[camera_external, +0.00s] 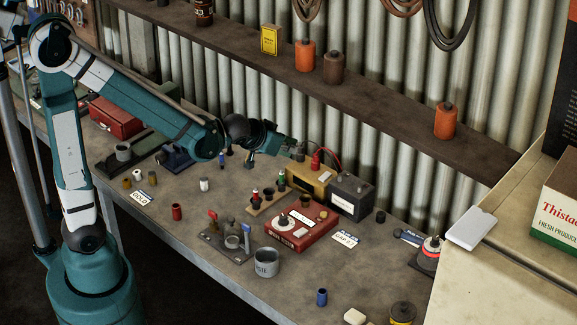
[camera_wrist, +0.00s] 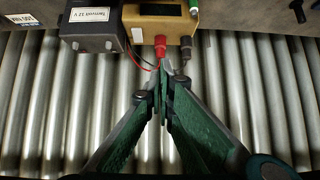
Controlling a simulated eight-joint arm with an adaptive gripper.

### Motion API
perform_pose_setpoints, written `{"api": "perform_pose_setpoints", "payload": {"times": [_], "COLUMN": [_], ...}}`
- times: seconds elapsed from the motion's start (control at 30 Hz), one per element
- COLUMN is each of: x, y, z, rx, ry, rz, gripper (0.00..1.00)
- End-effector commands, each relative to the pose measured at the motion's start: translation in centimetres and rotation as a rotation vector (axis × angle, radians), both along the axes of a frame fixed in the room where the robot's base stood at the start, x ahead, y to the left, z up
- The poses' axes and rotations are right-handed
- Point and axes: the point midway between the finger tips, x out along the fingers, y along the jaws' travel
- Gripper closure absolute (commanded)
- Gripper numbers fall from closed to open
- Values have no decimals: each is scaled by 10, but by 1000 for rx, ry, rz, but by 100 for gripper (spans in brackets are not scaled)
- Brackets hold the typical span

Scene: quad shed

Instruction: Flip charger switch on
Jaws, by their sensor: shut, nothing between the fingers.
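The charger is a mustard-yellow box (camera_external: 309,181) at the back of the bench, by the corrugated wall. It also shows at the top of the wrist view (camera_wrist: 158,25), with a dark panel, a red terminal (camera_wrist: 160,44) and a dark terminal (camera_wrist: 185,52). I cannot make out its switch for certain. A dark battery (camera_external: 351,197) stands beside it, joined by red and black leads; it is also in the wrist view (camera_wrist: 92,27). My gripper (camera_external: 292,146) is shut and empty, near the charger's wall side. In the wrist view its fingertips (camera_wrist: 163,66) are close to the red terminal; contact is unclear.
A red box (camera_external: 302,229) with a dial stands in front of the charger. A wooden rack (camera_external: 268,205) with several small pieces is beside it. A metal cup (camera_external: 265,262) stands near the front edge. A shelf (camera_external: 270,62) with cans runs along the wall behind.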

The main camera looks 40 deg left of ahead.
Motion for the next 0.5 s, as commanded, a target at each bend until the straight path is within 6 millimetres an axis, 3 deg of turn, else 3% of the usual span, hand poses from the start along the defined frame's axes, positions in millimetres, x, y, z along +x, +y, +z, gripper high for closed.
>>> {"api": "perform_pose_setpoints", "payload": {"times": [0.3,0.5], "x": [24,31], "y": [-37,-51], "z": [-2,-6], "rx": [-11,-16], "ry": [-38,-53], "rz": [-13,-17], "gripper": [100,100]}}
